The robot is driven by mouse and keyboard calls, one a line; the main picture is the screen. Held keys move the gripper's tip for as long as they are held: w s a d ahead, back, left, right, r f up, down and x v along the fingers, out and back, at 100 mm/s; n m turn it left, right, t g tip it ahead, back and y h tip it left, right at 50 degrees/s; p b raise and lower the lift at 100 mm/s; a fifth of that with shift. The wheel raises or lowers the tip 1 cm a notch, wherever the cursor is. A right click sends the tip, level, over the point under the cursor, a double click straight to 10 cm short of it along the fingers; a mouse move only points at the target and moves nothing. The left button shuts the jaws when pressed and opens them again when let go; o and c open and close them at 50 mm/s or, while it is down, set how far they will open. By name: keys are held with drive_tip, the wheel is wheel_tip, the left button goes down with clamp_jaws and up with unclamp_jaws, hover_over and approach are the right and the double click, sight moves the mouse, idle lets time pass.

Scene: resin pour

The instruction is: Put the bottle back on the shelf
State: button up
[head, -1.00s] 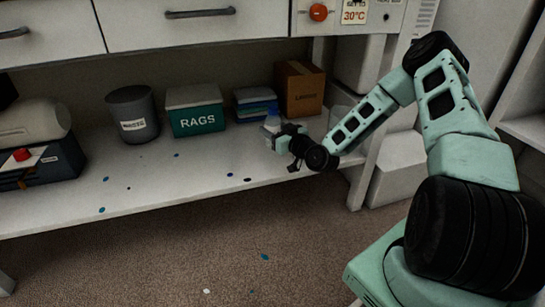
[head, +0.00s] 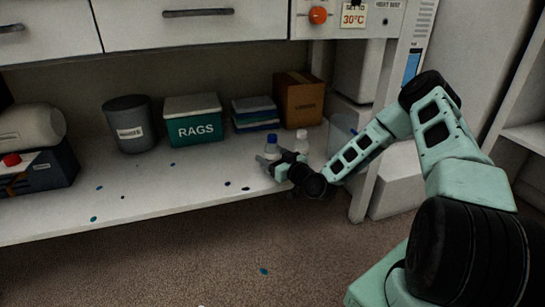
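A clear bottle with a blue cap (head: 272,139) shows upright at the front right of the lower shelf (head: 150,195). My gripper (head: 268,163) is low over the shelf's front right part and covers the bottle's lower part. The bottle is right at the fingers, but I cannot tell whether they grip it or are apart from it. A second bottle with a white cap (head: 301,135) stands just to the right, behind my gripper, with its lower part hidden.
A grey waste bin (head: 130,122), a teal rags box (head: 195,128), a blue stack (head: 254,114) and a cardboard box (head: 299,98) stand along the back. A clear container (head: 341,133) is at the right, near the shelf leg (head: 366,180). The shelf's front middle is free apart from small spots.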

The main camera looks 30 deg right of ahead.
drive_tip(key=shift+r, duration=0.2)
drive_tip(key=s+d+p, duration=0.1)
drive_tip(key=s+p, duration=0.5)
drive_tip(key=s, duration=0.6)
drive_tip(key=w+a+r+n+g+y, duration=0.1)
drive_tip(key=a+n+g+y, duration=0.1)
drive_tip(key=a+n+g, duration=0.3)
drive_tip(key=w+a+r+n+g+y, duration=0.1)
drive_tip(key=w+a+g+y, duration=0.15)
drive_tip(key=a, duration=0.55)
drive_tip(key=s+a+r+g+h, duration=0.2)
drive_tip(key=s+a+r+g, duration=0.3)
drive_tip(key=a, duration=0.3)
drive_tip(key=s+a+r+g+h, duration=0.1)
drive_tip(key=s+a+r, duration=0.2)
drive_tip(key=s, duration=0.5)
drive_tip(key=s+a+r+g+h, duration=0.1)
drive_tip(key=s+a+r+g, duration=0.1)
drive_tip(key=s+r, duration=0.4)
drive_tip(key=s+a+r+g+h, duration=0.1)
drive_tip(key=s+a+r+g, duration=0.1)
drive_tip(key=s, duration=1)
wheel_tip(320, 180, up, 2)
drive_tip(key=shift+a+r+h, duration=0.15)
drive_tip(key=shift+a+h, duration=0.2)
drive_tip(key=shift+a, duration=0.5)
drive_tip(key=shift+g, duration=0.25)
